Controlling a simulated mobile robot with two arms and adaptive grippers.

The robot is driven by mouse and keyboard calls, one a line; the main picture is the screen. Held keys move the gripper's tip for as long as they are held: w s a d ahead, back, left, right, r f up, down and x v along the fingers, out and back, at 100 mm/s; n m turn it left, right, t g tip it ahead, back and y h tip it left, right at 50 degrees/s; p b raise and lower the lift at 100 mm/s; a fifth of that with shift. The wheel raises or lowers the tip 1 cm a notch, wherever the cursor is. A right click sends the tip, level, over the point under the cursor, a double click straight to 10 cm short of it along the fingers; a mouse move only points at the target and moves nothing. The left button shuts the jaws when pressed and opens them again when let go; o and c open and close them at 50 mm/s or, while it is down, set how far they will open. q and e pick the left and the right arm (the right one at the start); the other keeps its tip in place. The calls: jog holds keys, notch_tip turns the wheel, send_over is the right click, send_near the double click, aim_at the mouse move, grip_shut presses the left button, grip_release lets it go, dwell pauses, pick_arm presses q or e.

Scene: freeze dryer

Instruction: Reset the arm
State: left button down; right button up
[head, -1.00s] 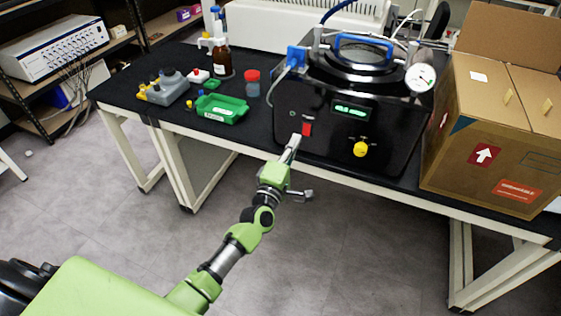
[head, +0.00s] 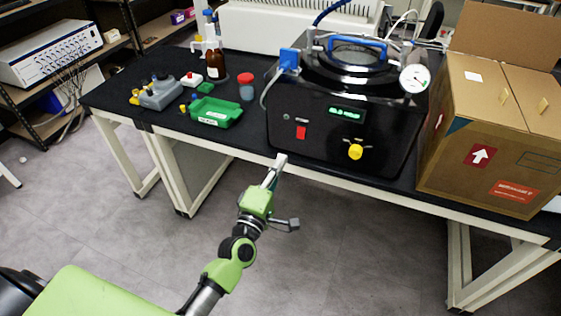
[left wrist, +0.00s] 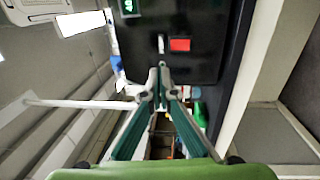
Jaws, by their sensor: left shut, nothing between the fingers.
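My left arm comes in from the lower left in the head view. Its gripper (head: 281,160) is shut and empty, just at the front edge of the black table (head: 235,142), below the freeze dryer's front. The freeze dryer (head: 318,158) is a black box with a lit green display, a red switch (head: 301,132) and a yellow knob (head: 355,152). In the left wrist view the closed gripper fingers (left wrist: 162,68) point toward the dryer's front, with the red switch (left wrist: 180,44) just beyond the tips. A gap separates fingertips and switch. My right gripper is not in view.
A green tray (head: 217,113), a red-capped jar (head: 246,86), a brown bottle (head: 216,64) and a grey device (head: 160,93) stand on the table's left. A large cardboard box (head: 470,150) stands at the right. The floor before the table is clear.

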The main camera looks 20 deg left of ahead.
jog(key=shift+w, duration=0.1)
pick_arm(q)
jog(key=s+d+f+m+g, duration=0.1)
jog(key=s+f+m+g, duration=0.3)
jog(key=f, duration=0.8)
jog(key=s+f+m+g+h, duration=0.1)
jog(key=s+f+m+g, duration=0.15)
jog(key=s+f, duration=0.65)
jog(key=s+d+f+m+g, duration=0.1)
jog(key=f+m+g, duration=0.25)
jog(key=f, duration=1.05)
jog(key=s+a+f+m+g, duration=0.2)
jog(key=s+f, duration=0.4)
jog(key=s, duration=0.6)
jog(key=s+a+f+m+g+y, duration=0.1)
jog(key=s+a+f+m+g, duration=0.1)
jog(key=s+f, duration=0.5)
jog(key=s+a+f+m+g, duration=0.2)
jog(key=s+f+m+g, duration=0.2)
jog(key=s, duration=1.3)
notch_tip(320, 180, down, 3)
jog(key=shift+s+f+m+y, duration=0.2)
jog(key=shift+s+m+y, duration=0.1)
jog(key=shift+m, duration=0.8)
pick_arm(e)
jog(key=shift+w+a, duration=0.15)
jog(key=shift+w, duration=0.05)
pick_arm(q)
jog(key=shift+w, duration=0.1)
